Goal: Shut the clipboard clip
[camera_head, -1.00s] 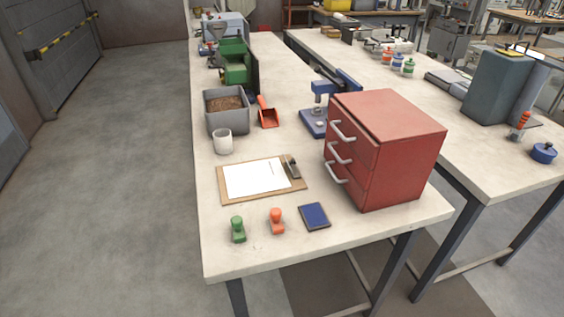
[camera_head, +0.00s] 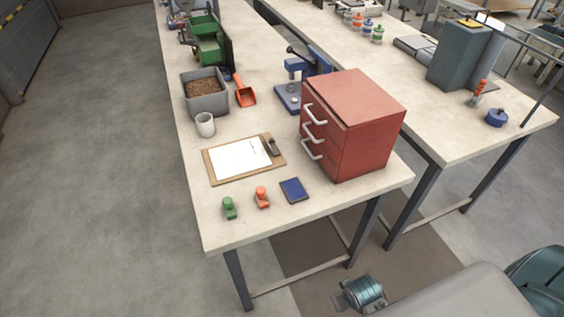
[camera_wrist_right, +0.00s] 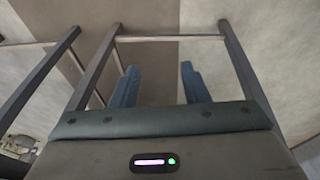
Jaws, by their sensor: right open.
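The clipboard (camera_head: 211,174) lies on the near part of the light table, a brown board with white paper on it. Its dark clip (camera_head: 272,147) sits at the right end, near the red drawer cabinet; it looks raised, but it is too small to be sure of its angle. My right gripper (camera_wrist_right: 160,74) shows in the right wrist view, its two blue fingers apart and nothing between them. Table legs and floor show beyond it, and no clipboard is in that view. My left gripper is out of view.
The red cabinet (camera_head: 365,130) stands right of the clip. A green stamp (camera_head: 229,208), an orange stamp (camera_head: 262,197) and a blue pad (camera_head: 294,190) lie in front. A white cup (camera_head: 205,125), pellet bin (camera_head: 208,103) and orange scoop (camera_head: 245,95) are behind. The table's front-left corner is clear.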

